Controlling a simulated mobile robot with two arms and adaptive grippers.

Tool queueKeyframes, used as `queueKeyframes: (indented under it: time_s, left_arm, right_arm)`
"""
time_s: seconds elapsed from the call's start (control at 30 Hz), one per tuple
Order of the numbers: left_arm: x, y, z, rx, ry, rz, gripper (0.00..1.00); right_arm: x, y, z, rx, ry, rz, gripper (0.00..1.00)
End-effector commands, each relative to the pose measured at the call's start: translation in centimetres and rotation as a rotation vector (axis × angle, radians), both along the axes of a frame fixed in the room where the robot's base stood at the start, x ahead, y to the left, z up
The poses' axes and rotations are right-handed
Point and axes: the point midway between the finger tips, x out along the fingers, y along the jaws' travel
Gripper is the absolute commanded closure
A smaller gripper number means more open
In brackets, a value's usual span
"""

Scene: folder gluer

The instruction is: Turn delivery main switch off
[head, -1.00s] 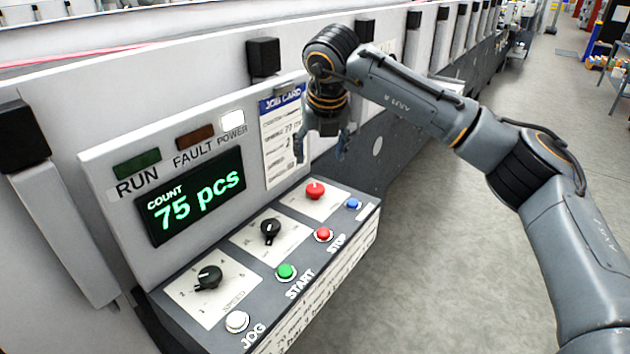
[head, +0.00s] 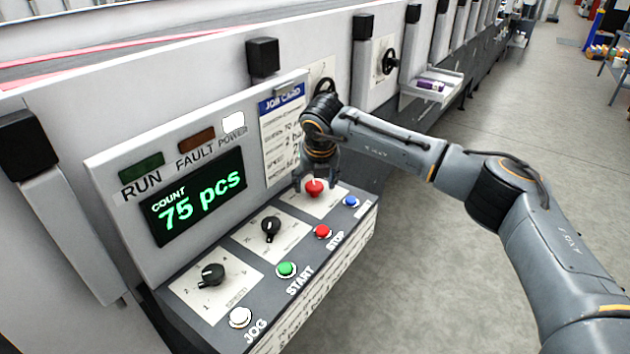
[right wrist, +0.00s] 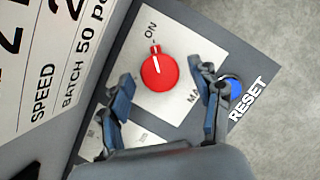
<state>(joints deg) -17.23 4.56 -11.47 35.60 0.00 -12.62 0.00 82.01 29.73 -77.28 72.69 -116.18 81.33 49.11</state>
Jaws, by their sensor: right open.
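The main switch is a red rotary knob (head: 314,188) at the far right end of the sloped control panel. In the right wrist view the red knob (right wrist: 158,75) has a white pointer line that points toward the word ON on its white plate. My right gripper (head: 316,178) is just above the knob, pointing down. In the right wrist view its blue-padded fingers are open, one on either side of the knob, with visible gaps and nothing held. The knob's own upper part is partly hidden by the gripper in the head view. My left gripper is not in view.
A blue RESET button (head: 351,201) and a red STOP button (head: 323,231) sit close to the knob. Black selectors (head: 270,229) and a green START button (head: 286,269) lie to the left. The job card (head: 281,135) stands upright behind.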

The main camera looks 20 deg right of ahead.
Motion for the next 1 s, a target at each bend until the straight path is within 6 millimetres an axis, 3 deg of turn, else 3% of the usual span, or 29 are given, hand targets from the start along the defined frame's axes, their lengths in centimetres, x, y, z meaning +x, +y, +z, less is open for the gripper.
queueKeyframes:
  time_s: [0.03,0.23,0.3,0.67,1.0]
  left_arm:
    - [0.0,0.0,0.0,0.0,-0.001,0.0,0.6]
    - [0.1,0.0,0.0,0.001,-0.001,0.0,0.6]
    - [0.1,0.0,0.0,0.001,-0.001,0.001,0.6]
    - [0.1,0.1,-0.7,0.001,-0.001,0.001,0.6]
    - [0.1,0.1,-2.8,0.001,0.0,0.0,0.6]
  right_arm:
    - [0.0,0.0,0.0,0.0,0.0,0.0,0.4]
    - [0.0,0.0,0.0,0.0,0.0,0.0,0.81]
    - [0.0,0.0,0.1,0.0,0.0,0.0,0.89]
    - [0.0,-0.1,-0.1,0.001,-0.002,0.058,0.89]
    - [0.1,-0.4,-0.2,0.002,-0.002,0.305,0.89]
